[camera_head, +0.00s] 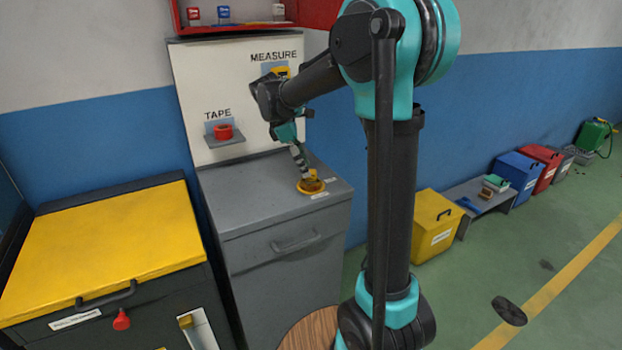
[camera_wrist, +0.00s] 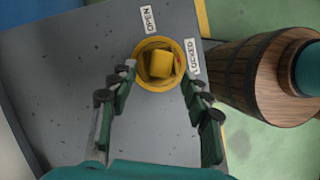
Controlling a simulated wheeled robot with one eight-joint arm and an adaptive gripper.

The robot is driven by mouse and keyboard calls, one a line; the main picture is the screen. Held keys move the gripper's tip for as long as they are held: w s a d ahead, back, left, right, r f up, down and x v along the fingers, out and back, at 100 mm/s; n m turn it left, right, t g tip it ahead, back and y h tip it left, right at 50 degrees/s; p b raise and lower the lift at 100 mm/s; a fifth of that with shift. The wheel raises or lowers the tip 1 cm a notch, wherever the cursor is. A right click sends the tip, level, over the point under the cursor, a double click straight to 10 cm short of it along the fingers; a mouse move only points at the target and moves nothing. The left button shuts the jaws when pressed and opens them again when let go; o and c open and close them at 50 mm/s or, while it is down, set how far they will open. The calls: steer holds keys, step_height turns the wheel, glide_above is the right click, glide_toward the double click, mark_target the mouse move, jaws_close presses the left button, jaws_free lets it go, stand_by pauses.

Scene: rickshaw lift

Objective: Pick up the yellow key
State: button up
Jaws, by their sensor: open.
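The yellow key (camera_wrist: 160,65) is a blocky yellow piece in a round yellow ring on the grey cabinet top. OPEN and LOCKED labels lie beside the ring in the wrist view. In the head view the yellow key (camera_head: 311,182) is near the cabinet's right edge, partly hidden by my gripper. In the head view my gripper (camera_head: 303,172) points down at the key. I cannot tell whether the fingers touch it.
The grey cabinet (camera_head: 255,205) stands by a backboard (camera_head: 225,80) with red tape (camera_head: 223,132). A wooden barrel (camera_wrist: 235,75) is right of the cabinet in the wrist view. A yellow-topped cabinet (camera_head: 115,235) stands left.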

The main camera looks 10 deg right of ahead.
steer(key=shift+x, duration=1.15)
jaws_close()
steer(key=shift+r, duration=0.1)
